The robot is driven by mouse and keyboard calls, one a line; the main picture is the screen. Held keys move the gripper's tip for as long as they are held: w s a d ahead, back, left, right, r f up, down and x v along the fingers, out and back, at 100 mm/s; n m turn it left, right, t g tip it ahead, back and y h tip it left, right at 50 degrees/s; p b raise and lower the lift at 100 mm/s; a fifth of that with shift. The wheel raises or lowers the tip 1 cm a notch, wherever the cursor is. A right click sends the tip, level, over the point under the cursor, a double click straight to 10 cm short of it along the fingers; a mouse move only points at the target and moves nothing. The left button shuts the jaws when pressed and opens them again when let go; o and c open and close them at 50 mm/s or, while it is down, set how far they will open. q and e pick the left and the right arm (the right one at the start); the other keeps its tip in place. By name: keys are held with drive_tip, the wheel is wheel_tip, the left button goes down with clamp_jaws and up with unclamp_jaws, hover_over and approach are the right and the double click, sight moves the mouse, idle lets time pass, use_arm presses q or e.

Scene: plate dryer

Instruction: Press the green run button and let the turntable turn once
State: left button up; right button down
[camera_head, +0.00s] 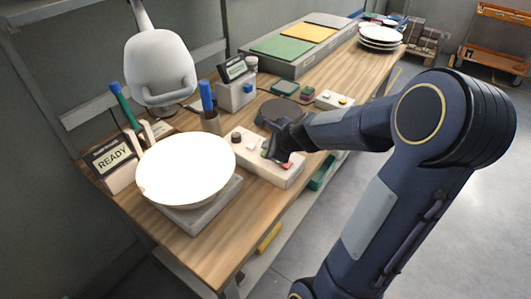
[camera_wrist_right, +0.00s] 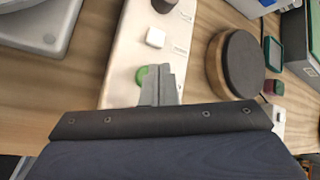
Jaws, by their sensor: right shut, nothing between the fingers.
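A long white control box (camera_head: 282,174) stands on the wooden bench. In the right wrist view its green button (camera_wrist_right: 141,79) shows beside my fingertips, with part of it covered. My right gripper (camera_head: 273,151) is shut and empty, its tips pointing down over the box; they also show in the right wrist view (camera_wrist_right: 164,72). I cannot tell whether they touch the button. My left gripper is not in view.
A white plate (camera_head: 186,168) rests on a grey base (camera_head: 202,214) beside a display reading READY (camera_head: 112,156). The box also carries a white button (camera_wrist_right: 155,38). Stacked white plates (camera_head: 381,35) are at the far end.

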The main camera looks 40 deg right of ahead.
drive_tip(key=shift+f, duration=0.3)
